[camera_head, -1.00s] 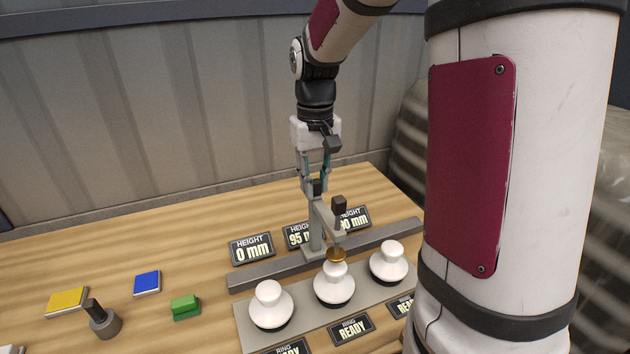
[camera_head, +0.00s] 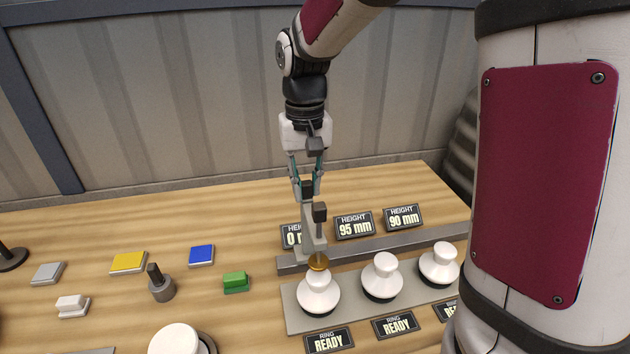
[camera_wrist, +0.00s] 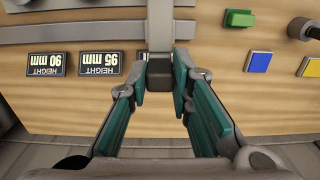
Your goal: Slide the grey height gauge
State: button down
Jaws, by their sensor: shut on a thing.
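The grey height gauge (camera_head: 309,232) stands upright on the grey rail (camera_head: 350,251), with a dark block (camera_head: 319,212) on its arm and a gold tip (camera_head: 318,262). The tip is over the top of the leftmost white insulator stack (camera_head: 317,294); I cannot tell if it touches. Two more white stacks, the middle one (camera_head: 382,279) and the right one (camera_head: 439,265), stand in the same row. My gripper (camera_head: 306,191) is shut on the top of the gauge. In the wrist view its fingers (camera_wrist: 162,86) close around the gauge's dark top.
Height displays stand behind the rail: a partly hidden 0 mm one (camera_head: 292,238), 95 mm (camera_head: 355,225) and 90 mm (camera_head: 403,217). Ring displays in front read READY (camera_head: 328,340). A green block (camera_head: 236,282) and a dark knobbed piece (camera_head: 161,285) lie left of the rail.

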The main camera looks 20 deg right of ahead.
jog(key=c, duration=1.4)
grip_release()
jog(key=shift+c, duration=0.2)
notch_tip(320, 180, up, 12)
jog(key=s+f+n+t, duration=0.1)
jog(key=s+t, duration=0.1)
jog(key=s, duration=0.8)
jog(key=s+a+f+n+t, duration=0.1)
jog(key=s+f+t, duration=0.1)
jog(key=s, duration=0.9)
jog(key=shift+a+f+t, duration=0.15)
jog(key=shift+f+t, duration=0.1)
jog(key=shift+t, duration=0.35)
